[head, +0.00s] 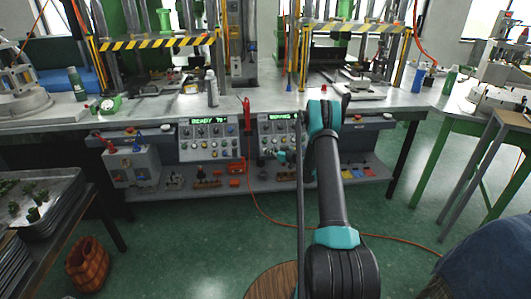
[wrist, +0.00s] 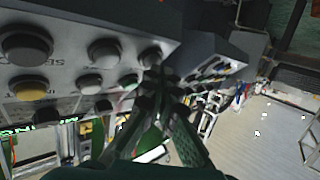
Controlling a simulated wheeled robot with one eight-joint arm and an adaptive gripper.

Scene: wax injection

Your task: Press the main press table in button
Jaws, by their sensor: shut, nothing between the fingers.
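Two grey control panels hang on the press table's front. The left panel (head: 208,140) has a lit green display reading "READY TO". The right panel (head: 280,128) also has a lit display, partly covered by my arm. My gripper (wrist: 158,76) is shut and empty, its fingertips at a row of round buttons in the wrist view. The nearest button (wrist: 150,56) is at the fingertips; I cannot tell whether they touch. Other buttons beside it include a large dark one (wrist: 27,46) and a yellow one (wrist: 30,88). I cannot read which is the table-in button.
A lower shelf (head: 255,180) with small parts runs below the panels. An orange cable (head: 262,212) trails from the table to the floor. A metal tray (head: 45,205) stands at left, a brown basket (head: 87,264) on the floor. Green floor is open in front.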

